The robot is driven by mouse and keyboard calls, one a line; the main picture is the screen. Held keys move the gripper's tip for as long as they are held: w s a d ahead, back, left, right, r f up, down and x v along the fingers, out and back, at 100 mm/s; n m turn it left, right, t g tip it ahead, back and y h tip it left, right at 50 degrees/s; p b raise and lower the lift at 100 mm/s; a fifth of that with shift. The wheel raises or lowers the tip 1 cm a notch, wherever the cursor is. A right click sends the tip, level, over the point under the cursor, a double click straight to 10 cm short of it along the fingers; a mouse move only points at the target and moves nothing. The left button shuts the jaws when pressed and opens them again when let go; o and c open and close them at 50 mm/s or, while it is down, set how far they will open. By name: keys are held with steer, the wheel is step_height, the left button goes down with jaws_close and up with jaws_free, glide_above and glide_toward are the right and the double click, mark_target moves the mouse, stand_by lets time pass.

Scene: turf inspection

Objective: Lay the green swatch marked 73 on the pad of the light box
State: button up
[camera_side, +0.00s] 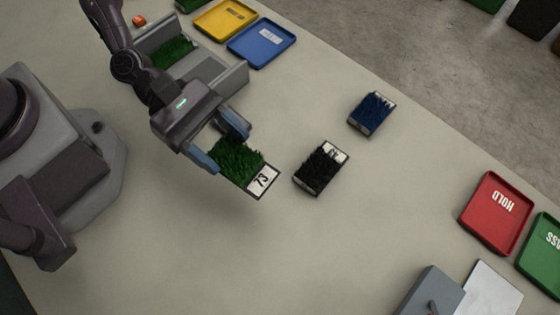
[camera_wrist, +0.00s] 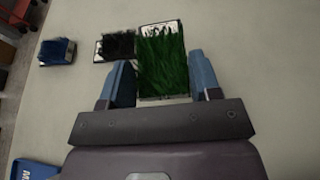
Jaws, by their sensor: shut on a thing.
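The green swatch marked 73 (camera_side: 240,162) is a turf block with a white number label at its near right end. My gripper (camera_side: 227,150) is shut on its sides, with one blue finger along each side. In the wrist view the green swatch (camera_wrist: 163,60) sits between the two fingers, its label at the far end. It looks raised over the table; the gap is hard to judge. A grey unit with a white flat plate (camera_side: 490,290) is cut off at the bottom right. I cannot tell for sure that it is the light box.
A black swatch (camera_side: 320,168) lies just right of the held one, and a blue swatch (camera_side: 371,114) beyond. A grey walled fixture (camera_side: 230,82) holds another green swatch. Yellow (camera_side: 225,18), blue (camera_side: 262,42), red (camera_side: 496,212) and green (camera_side: 542,250) trays line the far edge. The near-centre table is clear.

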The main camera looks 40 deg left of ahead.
mark_target(227, 180)
steer(key=shift+s+f+m+g, duration=0.1)
steer(key=shift+s+m+g, duration=0.5)
steer(key=shift+g, duration=0.1)
steer(key=shift+f, duration=4)
steer(key=shift+f, duration=0.15)
steer(key=o, duration=0.9)
steer(key=shift+a+r, duration=0.1)
steer(key=shift+r, duration=0.1)
